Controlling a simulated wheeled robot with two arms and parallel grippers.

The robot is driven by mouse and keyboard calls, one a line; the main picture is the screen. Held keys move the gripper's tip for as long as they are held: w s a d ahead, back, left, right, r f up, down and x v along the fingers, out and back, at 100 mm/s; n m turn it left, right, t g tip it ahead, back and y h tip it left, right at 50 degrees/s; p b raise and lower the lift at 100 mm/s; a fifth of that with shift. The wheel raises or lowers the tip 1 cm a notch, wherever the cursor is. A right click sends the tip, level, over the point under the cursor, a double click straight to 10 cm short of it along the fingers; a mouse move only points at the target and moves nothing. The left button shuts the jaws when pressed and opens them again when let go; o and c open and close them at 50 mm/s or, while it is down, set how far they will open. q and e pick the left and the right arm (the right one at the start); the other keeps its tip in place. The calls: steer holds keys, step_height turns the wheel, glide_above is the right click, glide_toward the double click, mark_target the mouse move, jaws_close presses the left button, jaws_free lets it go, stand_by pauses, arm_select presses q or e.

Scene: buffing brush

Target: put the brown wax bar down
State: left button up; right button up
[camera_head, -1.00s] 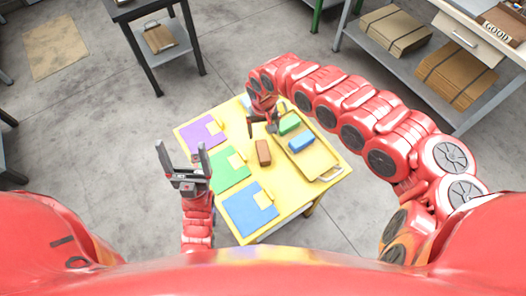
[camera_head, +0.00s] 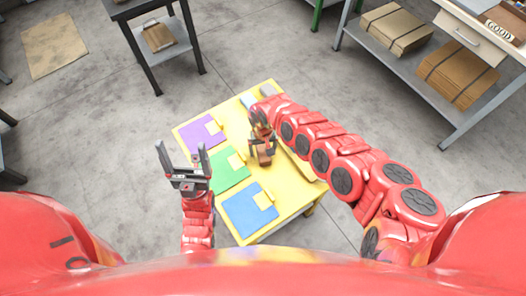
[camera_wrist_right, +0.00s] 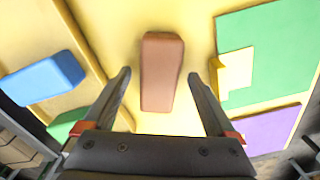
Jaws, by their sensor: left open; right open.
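The brown wax bar (camera_wrist_right: 162,72) lies on the yellow table (camera_wrist_right: 200,20), apart from the tray and the coloured mats. In the head view my right gripper (camera_head: 262,150) is over the bar and mostly hides it. In the right wrist view the open fingers stand on either side of the bar's near part, with a gap on each side. I cannot tell how high the fingertips are above the table. My left gripper (camera_head: 182,163) is open and empty, to the left of the table.
Purple (camera_head: 195,134), green (camera_head: 229,171) and blue (camera_head: 247,208) mats lie along the table's left side. A blue bar (camera_wrist_right: 45,78) and a green bar (camera_wrist_right: 68,124) are left of my right gripper in the wrist view. My right arm covers most of the tray in the head view.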

steer(key=shift+d+f, duration=0.1)
steer(key=shift+f, duration=0.3)
steer(key=shift+r, duration=0.1)
jaws_close()
